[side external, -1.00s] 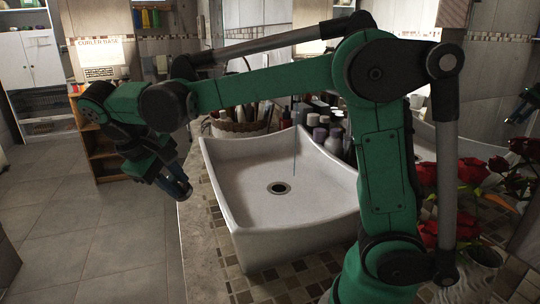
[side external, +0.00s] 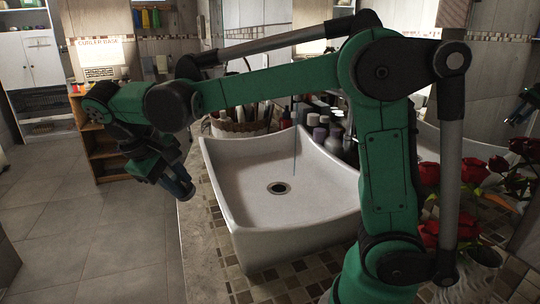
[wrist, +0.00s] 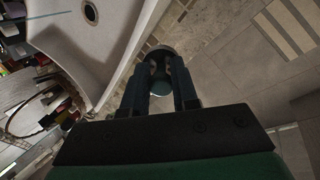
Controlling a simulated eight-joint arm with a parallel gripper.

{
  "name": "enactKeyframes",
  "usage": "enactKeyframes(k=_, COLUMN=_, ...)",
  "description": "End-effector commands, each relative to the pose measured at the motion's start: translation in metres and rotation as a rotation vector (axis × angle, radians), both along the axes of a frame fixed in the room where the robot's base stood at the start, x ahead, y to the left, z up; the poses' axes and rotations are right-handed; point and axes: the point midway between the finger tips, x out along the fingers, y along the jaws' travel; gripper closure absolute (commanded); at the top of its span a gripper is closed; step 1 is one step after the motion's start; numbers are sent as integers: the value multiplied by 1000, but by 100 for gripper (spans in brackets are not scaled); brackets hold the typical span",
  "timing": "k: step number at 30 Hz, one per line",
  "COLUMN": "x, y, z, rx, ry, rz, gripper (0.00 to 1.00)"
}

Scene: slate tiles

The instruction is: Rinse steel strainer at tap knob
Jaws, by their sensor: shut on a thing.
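My gripper (side external: 179,188) hangs to the left of the white sink (side external: 245,211), by the counter's left edge, pointing down. In the wrist view its two dark blue fingers (wrist: 161,70) are shut on a small, round, greyish thing, which I take for the steel strainer (wrist: 160,50); its rim shows at the fingertips and the fingers hide much of it. The strainer cannot be made out in the side view. A thin blue stream (side external: 295,155) falls over the sink toward the round drain (side external: 279,188). I cannot make out the tap knob.
A wicker basket (side external: 238,127) and several bottles (side external: 322,130) stand behind the sink. Red flowers (side external: 473,171) are at the right. A wooden shelf (side external: 104,154) stands at the left beyond open tiled floor (side external: 90,240).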

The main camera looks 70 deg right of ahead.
Motion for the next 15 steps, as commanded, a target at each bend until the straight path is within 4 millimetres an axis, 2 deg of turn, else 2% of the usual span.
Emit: enactKeyframes(k=15, x=10, y=7, z=0, rx=0, ry=1, rz=0, gripper=100)
